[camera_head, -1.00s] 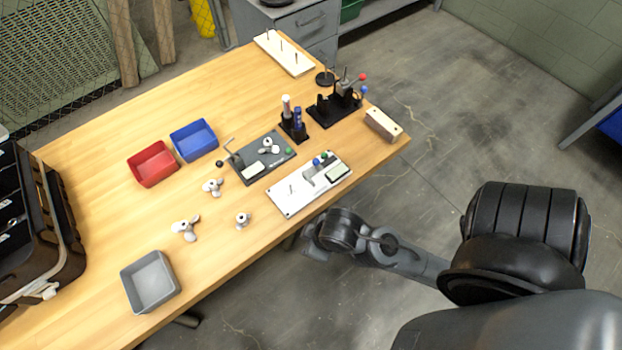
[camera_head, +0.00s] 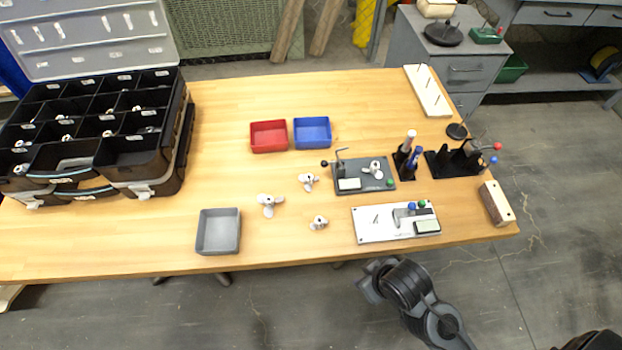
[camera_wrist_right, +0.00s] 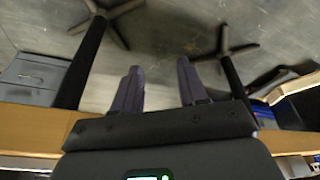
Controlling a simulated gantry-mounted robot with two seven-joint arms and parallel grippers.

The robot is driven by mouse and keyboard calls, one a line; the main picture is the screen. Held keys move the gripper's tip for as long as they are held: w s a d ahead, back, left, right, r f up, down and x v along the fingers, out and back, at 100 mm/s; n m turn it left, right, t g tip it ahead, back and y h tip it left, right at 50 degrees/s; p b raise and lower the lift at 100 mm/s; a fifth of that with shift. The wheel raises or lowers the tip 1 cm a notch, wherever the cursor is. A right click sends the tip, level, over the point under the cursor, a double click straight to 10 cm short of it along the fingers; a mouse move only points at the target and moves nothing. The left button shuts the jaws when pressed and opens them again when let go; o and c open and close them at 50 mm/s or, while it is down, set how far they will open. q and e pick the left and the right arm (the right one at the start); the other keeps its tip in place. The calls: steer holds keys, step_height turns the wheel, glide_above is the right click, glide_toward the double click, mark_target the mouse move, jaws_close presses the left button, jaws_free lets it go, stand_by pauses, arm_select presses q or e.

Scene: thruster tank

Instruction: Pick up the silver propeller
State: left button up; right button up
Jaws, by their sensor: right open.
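Several small silver-white propellers show in the head view. A three-bladed propeller (camera_head: 269,205) lies right of the grey tray. Another propeller (camera_head: 308,182) lies up and right of it, and a small propeller (camera_head: 318,223) lies nearer the front edge. One more propeller (camera_head: 375,170) sits on the dark grey fixture (camera_head: 350,184). I cannot tell which one the task means. My right arm is off the table's front edge in the head view. In the right wrist view my right gripper (camera_wrist_right: 159,80) is open and empty, its fingers over the floor. My left gripper is out of view.
On the wooden table stand a grey tray (camera_head: 204,248), red bin (camera_head: 268,136), blue bin (camera_head: 312,132), white fixture (camera_head: 370,223), dark tool holders (camera_head: 455,162) and a wooden block (camera_head: 495,204). A black compartment case (camera_head: 150,172) fills the left end.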

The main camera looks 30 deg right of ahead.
steer(key=shift+o, duration=0.3)
steer(key=shift+d, duration=0.1)
steer(key=shift+o, duration=0.5)
